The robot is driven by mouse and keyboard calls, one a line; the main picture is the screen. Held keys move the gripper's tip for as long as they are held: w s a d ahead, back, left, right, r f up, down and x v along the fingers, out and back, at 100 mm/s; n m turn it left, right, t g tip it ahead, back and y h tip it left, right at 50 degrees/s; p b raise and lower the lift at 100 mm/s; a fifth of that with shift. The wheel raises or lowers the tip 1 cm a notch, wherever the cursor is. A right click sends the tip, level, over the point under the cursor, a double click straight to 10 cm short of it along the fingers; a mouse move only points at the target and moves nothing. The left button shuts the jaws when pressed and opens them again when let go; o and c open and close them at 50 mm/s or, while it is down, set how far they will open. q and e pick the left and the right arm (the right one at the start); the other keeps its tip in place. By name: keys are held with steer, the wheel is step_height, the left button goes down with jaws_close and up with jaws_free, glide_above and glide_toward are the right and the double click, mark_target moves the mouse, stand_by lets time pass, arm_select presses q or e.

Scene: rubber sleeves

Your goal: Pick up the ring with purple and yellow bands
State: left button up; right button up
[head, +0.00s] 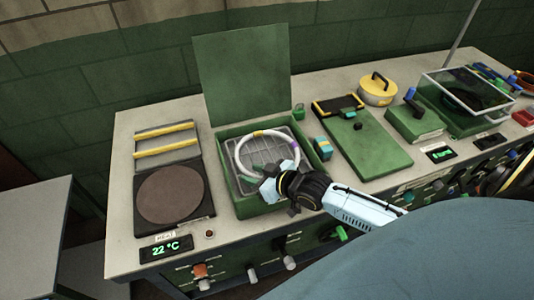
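A white ring (238,152) with a yellow band (258,133) and a purple band (293,144) is at the open green box (224,178), over the wire basket inside it. My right gripper (268,181) comes in from the lower right and meets the near side of the ring, covering part of it. Its fingertips are too small and overlapped to tell whether they are closed on the ring. My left gripper is not in view.
The box's green lid (243,75) stands up behind it. A round brown plate (170,194) is left, with a 22 °C display (165,247). Right are a flat green lid (365,145), a yellow pot (378,91) and a glass-lidded green box (455,118). A small teal block (323,148) is near.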

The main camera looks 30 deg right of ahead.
steer(key=shift+w+a+f, duration=0.15)
steer(key=shift+w+f, duration=0.05)
steer(key=shift+w, duration=0.15)
jaws_close()
